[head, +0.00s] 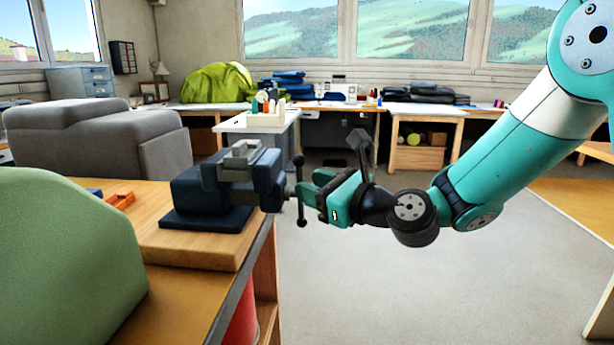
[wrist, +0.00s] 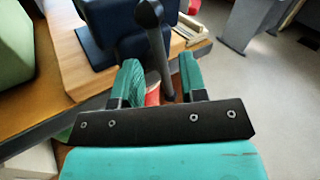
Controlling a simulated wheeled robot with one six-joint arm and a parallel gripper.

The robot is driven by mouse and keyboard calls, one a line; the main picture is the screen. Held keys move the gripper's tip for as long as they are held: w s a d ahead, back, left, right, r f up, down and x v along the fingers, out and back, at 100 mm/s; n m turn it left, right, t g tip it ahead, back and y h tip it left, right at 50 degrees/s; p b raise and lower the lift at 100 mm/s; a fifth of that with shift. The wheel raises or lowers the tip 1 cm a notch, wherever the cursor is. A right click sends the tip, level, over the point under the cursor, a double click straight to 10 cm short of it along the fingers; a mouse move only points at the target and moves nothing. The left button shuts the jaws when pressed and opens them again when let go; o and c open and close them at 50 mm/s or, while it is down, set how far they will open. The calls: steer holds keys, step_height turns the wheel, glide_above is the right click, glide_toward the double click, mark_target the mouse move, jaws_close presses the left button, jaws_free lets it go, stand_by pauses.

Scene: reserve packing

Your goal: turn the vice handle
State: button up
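The dark blue vice (head: 230,182) with grey jaws stands on a wooden board on the bench, left of my gripper. Its handle (head: 300,206), a dark upright bar with a knob at each end, is at the vice's right end, beyond the bench edge. My gripper (head: 310,190) reaches in from the right, its teal fingers close to the handle. In the wrist view the handle (wrist: 159,45) runs down between the two spread fingers of my gripper (wrist: 162,75), nearer the right one. Gaps show on both sides, so my gripper is open. Part of the vice is cut off there.
A green rounded object (head: 65,260) fills the near left. Orange pieces (head: 119,200) lie on the bench left of the vice. A grey sofa (head: 90,145) stands behind. The floor (head: 400,290) right of the bench is clear.

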steer(key=shift+x, duration=1.05)
steer(key=shift+c, duration=0.2)
jaws_close()
steer(key=shift+r+p, duration=0.15)
steer(key=shift+p, duration=0.2)
